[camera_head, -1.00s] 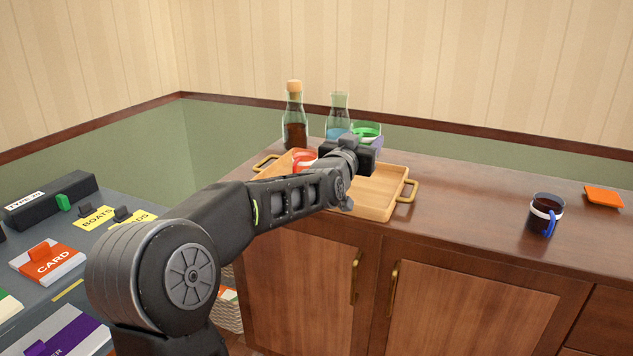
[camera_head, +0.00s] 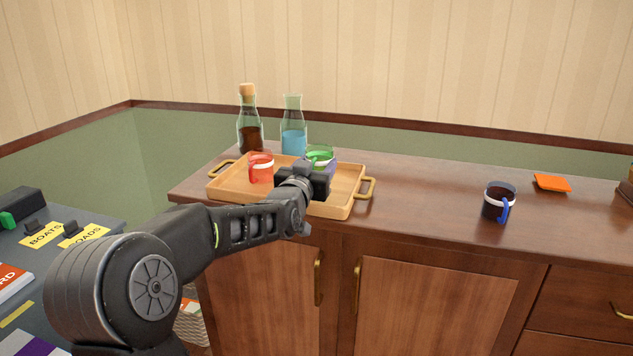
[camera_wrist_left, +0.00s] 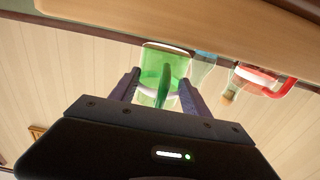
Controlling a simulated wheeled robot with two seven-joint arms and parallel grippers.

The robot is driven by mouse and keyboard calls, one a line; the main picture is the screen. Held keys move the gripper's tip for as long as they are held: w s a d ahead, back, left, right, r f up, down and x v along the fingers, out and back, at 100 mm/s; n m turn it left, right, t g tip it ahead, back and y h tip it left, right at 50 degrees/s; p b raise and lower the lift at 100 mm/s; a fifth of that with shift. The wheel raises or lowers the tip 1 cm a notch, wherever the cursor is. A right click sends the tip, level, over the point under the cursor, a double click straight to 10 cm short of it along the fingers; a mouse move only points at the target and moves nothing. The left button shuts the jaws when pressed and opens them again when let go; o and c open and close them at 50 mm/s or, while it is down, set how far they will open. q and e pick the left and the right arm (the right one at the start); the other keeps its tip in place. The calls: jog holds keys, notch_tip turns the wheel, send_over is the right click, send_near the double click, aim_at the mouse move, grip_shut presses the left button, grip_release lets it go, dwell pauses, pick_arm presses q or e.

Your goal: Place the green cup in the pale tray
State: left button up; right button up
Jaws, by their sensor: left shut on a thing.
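The green cup (camera_head: 320,156) is clear green glass with a pale band. My left gripper (camera_head: 312,180) is shut on it, and the wrist view shows the cup (camera_wrist_left: 163,72) between the two fingers (camera_wrist_left: 160,92). The gripper and arm hide the lower part of the cup in the head view. The pale tray (camera_head: 343,205) is light wood with brass handles and stands on the brown cabinet. The cup is over the right part of the tray, low and close to its floor; I cannot tell whether it touches. My right gripper is in neither view.
A red cup (camera_head: 261,168) stands in the tray's left part; it also shows in the wrist view (camera_wrist_left: 262,80). A corked bottle (camera_head: 249,130) and a carafe with blue liquid (camera_head: 293,135) stand behind the tray. A dark cup with a blue handle (camera_head: 497,202) and orange coaster (camera_head: 552,183) are right.

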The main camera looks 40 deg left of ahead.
pick_arm(q)
jog(key=shift+f+b, duration=0.35)
jog(key=shift+f, duration=1.55)
jog(key=shift+f, duration=0.1)
jog(key=shift+f, duration=0.15)
jog(key=o, duration=1.5)
jog(key=shift+r, duration=0.3)
jog(key=shift+s+d+f, duration=0.1)
jog(key=shift+s, duration=0.25)
jog(key=v, duration=1.1)
jog(key=shift+s+d+p, duration=0.1)
jog(key=shift+s+p, duration=0.05)
jog(key=shift+p, duration=0.2)
